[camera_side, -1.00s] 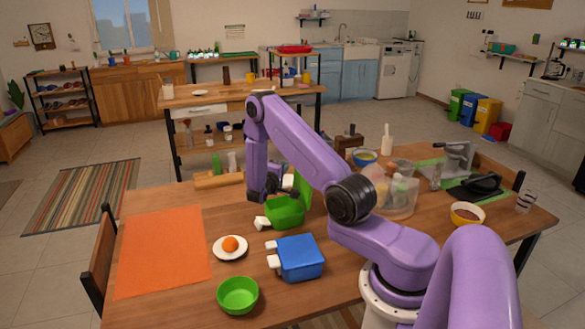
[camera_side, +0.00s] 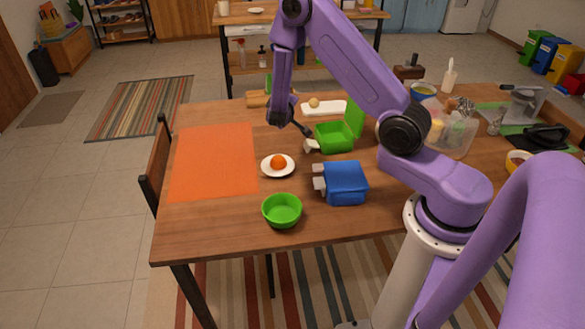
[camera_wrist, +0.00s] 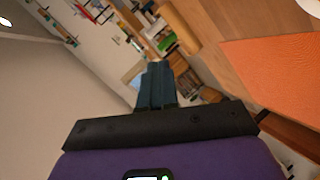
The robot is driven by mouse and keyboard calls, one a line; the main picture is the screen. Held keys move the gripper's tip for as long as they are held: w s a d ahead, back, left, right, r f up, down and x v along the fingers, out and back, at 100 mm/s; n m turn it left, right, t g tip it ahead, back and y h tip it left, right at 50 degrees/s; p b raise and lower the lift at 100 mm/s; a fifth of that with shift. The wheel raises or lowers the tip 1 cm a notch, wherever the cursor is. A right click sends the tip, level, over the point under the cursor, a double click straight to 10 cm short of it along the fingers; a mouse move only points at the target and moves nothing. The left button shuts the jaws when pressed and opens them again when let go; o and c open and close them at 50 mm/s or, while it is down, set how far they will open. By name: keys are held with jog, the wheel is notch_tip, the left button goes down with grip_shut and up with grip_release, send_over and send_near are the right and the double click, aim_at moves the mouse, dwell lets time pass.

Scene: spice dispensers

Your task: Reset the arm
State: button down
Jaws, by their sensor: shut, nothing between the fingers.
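My gripper (camera_wrist: 158,68) shows in the wrist view with its two dark fingers together and nothing between them. In the side view, the end of my arm is above the table, left of the green box; the fingers are too small there to make out clearly. The green box (camera_side: 335,138) stands with its lid up. The blue box (camera_side: 345,183) stands in front of it, with white knobs on its left side. Neither box is in my gripper.
An orange mat (camera_side: 213,160) covers the table's left part. A white plate (camera_side: 267,171) with an orange ball and a green bowl (camera_side: 282,211) are in front. A white board (camera_side: 324,108) lies behind the green box. A clear container (camera_side: 455,135) stands right.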

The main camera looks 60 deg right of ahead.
jog(key=w+a+r+n+t+y, duration=0.1)
jog(key=a+y, duration=0.3)
jog(key=a, duration=0.4)
jog(key=w+a+r+n+t+y, duration=0.1)
jog(key=a+r+n+y, duration=0.1)
jog(key=a+y, duration=0.5)
jog(key=s+a+r+n+g+y, duration=0.1)
jog(key=s+a+n+y, duration=0.1)
jog(key=s+a, duration=0.4)
jog(key=s+a+r+n+g+y, duration=0.15)
jog(key=s+a, duration=0.25)
jog(key=a, duration=0.4)
jog(key=s+a+r+n+g, duration=0.1)
jog(key=s+r+g, duration=0.1)
jog(key=s, duration=0.6)
jog(key=s+a+r+n+g, duration=0.1)
jog(key=s+a+n+g, duration=0.15)
jog(key=s, duration=0.45)
jog(key=s+d+r+n+g+h, duration=0.1)
jog(key=s+d+r+g+h, duration=0.1)
jog(key=s+d, duration=0.7)
jog(key=s, duration=0.3)
jog(key=shift+s+d+r+n+h, duration=0.25)
jog(key=shift+s+r+n+h, duration=0.05)
jog(key=shift+r+h, duration=0.05)
